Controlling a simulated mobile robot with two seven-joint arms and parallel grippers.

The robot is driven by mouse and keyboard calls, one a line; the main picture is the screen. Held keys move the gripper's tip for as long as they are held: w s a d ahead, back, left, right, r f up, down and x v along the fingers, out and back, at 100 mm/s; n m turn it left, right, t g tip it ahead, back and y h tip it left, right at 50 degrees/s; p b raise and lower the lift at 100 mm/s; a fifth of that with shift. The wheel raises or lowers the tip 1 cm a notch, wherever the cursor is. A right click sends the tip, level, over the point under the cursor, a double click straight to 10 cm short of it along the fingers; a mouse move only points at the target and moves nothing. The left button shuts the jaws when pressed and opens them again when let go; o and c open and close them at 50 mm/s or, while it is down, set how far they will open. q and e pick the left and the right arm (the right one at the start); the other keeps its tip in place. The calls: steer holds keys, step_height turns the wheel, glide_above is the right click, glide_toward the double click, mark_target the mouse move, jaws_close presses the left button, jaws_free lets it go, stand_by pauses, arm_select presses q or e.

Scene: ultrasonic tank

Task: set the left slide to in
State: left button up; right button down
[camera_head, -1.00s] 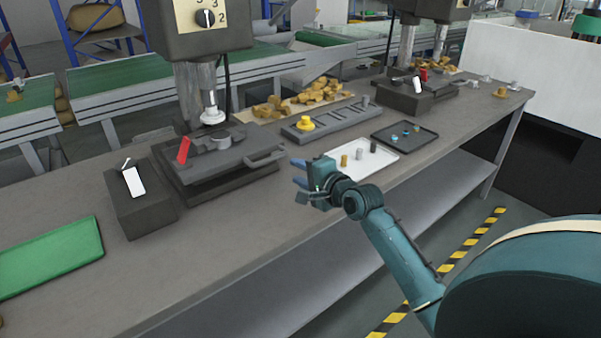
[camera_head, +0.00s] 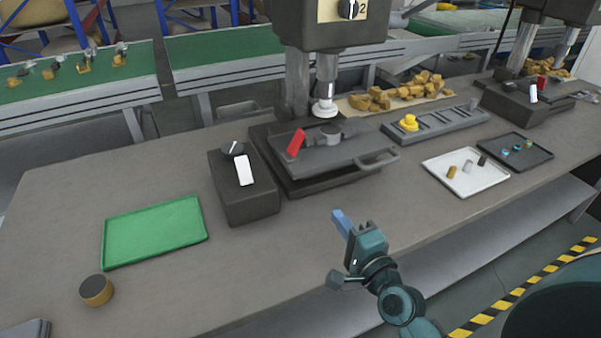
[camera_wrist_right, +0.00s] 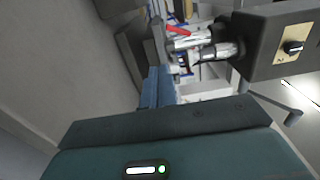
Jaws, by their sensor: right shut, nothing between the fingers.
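The left slide (camera_head: 340,161) is a dark flat plate with a bar handle (camera_head: 382,162) at its right front side. It sits on the base of the left press (camera_head: 335,28), bearing a red lever (camera_head: 297,142) and a small grey cup (camera_head: 328,133). The cup appears roughly below the white plunger (camera_head: 325,108). My right gripper (camera_head: 341,222) is shut and empty, in front of the slide at the bench's front edge, apart from the handle. Its blue fingers also show in the right wrist view (camera_wrist_right: 158,88). My left gripper is not in view.
A dark box (camera_head: 244,190) with a white switch and knob stands left of the slide. A green tray (camera_head: 155,232) and a round brass-sided piece (camera_head: 96,290) lie further left. A white tray (camera_head: 440,163) with small cylinders is right. Bare bench lies before the slide.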

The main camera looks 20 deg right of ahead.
mark_target(306, 171)
steer(key=w, duration=0.8)
steer(key=w+a+p, duration=0.1)
steer(key=w, duration=0.4)
steer(key=shift+w, duration=0.25)
steer(key=w+b, duration=0.1)
steer(key=w, duration=0.3)
steer(key=shift+w+a, duration=0.1)
steer(key=shift+r, duration=0.3)
